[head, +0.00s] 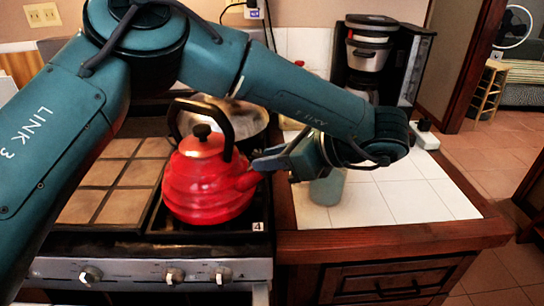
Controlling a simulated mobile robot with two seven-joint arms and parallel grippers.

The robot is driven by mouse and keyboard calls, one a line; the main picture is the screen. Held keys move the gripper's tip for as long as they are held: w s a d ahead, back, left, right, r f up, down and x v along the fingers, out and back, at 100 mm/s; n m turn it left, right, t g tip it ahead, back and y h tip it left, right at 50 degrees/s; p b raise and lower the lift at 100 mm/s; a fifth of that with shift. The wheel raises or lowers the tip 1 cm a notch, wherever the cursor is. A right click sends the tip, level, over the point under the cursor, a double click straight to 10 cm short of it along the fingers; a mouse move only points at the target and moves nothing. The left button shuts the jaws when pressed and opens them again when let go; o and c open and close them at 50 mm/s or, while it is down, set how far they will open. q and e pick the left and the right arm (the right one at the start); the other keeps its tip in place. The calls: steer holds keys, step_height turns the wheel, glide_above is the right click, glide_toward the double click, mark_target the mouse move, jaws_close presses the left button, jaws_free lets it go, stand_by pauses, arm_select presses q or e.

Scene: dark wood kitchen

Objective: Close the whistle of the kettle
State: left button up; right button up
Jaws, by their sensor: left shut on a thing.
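The red kettle (205,184) stands upright on the stove at the right front burner. It has a black knob on its lid and a dark arched handle. Its spout (249,180) points right. My left arm reaches over from the left and bends back, so my left gripper (262,165) comes at the spout from the right. Its fingers are shut on the whistle end of the spout. The whistle is mostly hidden by the fingers, and I cannot tell its position. My right gripper is not in view.
A large metal pan (240,120) sits behind the kettle. A bluish jar (327,187) stands on the white tiled counter (425,200), just below my gripper's wrist. A coffee maker (368,50) stands at the back. Stove knobs (174,276) line the front. The counter's right part is mostly clear.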

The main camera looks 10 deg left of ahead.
arm_select(q)
steer(key=o, duration=0.6)
steer(key=shift+o, duration=0.6)
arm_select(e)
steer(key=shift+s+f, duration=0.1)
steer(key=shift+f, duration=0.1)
